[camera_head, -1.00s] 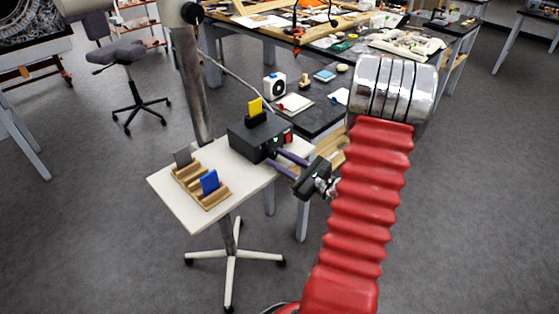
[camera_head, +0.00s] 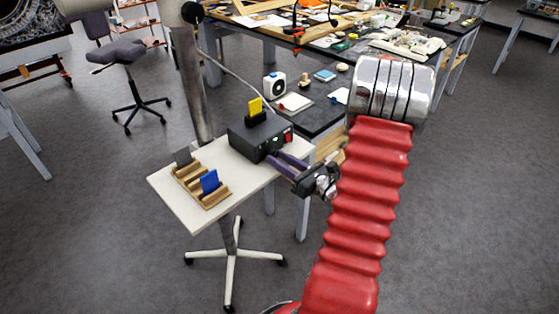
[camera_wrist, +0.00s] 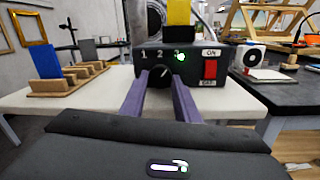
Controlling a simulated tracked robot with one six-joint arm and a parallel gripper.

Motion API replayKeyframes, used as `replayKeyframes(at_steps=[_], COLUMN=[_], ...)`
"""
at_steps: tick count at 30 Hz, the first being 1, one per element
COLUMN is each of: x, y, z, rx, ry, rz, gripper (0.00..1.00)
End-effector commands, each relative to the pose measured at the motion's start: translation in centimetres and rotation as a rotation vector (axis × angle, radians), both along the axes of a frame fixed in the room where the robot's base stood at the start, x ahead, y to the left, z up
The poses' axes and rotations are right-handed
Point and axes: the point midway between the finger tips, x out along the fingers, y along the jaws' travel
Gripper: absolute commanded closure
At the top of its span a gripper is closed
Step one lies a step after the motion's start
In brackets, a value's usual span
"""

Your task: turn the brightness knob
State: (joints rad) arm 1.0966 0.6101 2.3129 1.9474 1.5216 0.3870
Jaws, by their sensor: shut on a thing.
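The brightness knob (camera_wrist: 161,77) is a dark round dial on the front of a black box (camera_head: 250,139). Its white pointer mark leans up and to the right, below the printed 1, 2, 3. My gripper (camera_head: 273,158) is at the box front in the head view. In the wrist view its two purple fingers (camera_wrist: 159,90) sit one on each side of the knob and are shut on it. A green light (camera_wrist: 180,57) glows beside the 3. A red switch (camera_wrist: 210,69) marked ON and OFF is to the right. In the head view the fingers hide most of the knob.
The box stands on a small white table (camera_head: 193,216). A wooden rack (camera_head: 214,194) with a blue plate (camera_head: 209,181) and a dark plate is at the left. A yellow plate (camera_head: 255,106) stands upright on top of the box. A dark workbench (camera_head: 316,118) lies behind at right.

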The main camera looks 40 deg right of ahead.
Motion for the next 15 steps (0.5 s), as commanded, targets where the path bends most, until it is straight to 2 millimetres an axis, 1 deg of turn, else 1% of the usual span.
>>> replayKeyframes(at_steps=[6,15], x=[0.01,0.01], y=[0.12,0.09], z=[-0.07,-0.08], rx=[0.081,0.1], ry=[0.004,0.004], rz=[0.002,0.001], gripper=[0.94,0.94])
